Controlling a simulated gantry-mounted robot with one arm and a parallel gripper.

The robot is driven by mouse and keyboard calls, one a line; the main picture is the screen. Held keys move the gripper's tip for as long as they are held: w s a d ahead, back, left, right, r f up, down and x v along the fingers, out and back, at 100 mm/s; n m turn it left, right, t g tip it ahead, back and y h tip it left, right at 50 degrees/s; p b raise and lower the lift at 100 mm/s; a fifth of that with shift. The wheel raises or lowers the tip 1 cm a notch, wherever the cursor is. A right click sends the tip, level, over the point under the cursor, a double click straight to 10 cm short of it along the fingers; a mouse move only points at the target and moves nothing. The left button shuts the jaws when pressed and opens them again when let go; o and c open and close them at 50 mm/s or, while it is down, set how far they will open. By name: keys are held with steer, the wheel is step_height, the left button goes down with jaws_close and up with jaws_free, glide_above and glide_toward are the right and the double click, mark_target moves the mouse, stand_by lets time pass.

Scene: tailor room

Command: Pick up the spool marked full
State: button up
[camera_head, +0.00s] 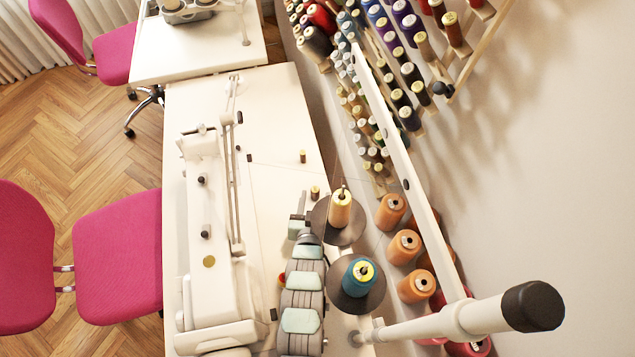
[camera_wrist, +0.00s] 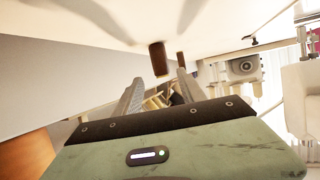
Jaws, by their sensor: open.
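Two small brown thread spools stand upright on the white table in the head view, a nearer spool (camera_head: 315,192) and a farther spool (camera_head: 303,156). I can read no mark on either. My gripper (camera_head: 301,200) is low over the table, just beside the nearer spool in the picture. In the wrist view, which looks upside down, my gripper (camera_wrist: 159,77) is open and empty. The nearer spool (camera_wrist: 158,59) appears just beyond the fingertips, in line with the gap. The farther spool (camera_wrist: 180,59) shows small behind it, near the right fingertip.
A white sewing machine (camera_head: 210,245) stands left of my arm. Orange cones (camera_head: 404,246) and a wall thread rack (camera_head: 385,100) lie farther right. The table's far part is clear.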

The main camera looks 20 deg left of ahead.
mark_target(315, 189)
steer(key=shift+w+a+f, duration=0.25)
steer(key=shift+w+f, duration=0.25)
steer(key=shift+b+x, duration=0.35)
steer(key=shift+x, duration=2.7)
steer(key=shift+a+r, duration=0.1)
steer(key=shift+a, duration=0.05)
jaws_close()
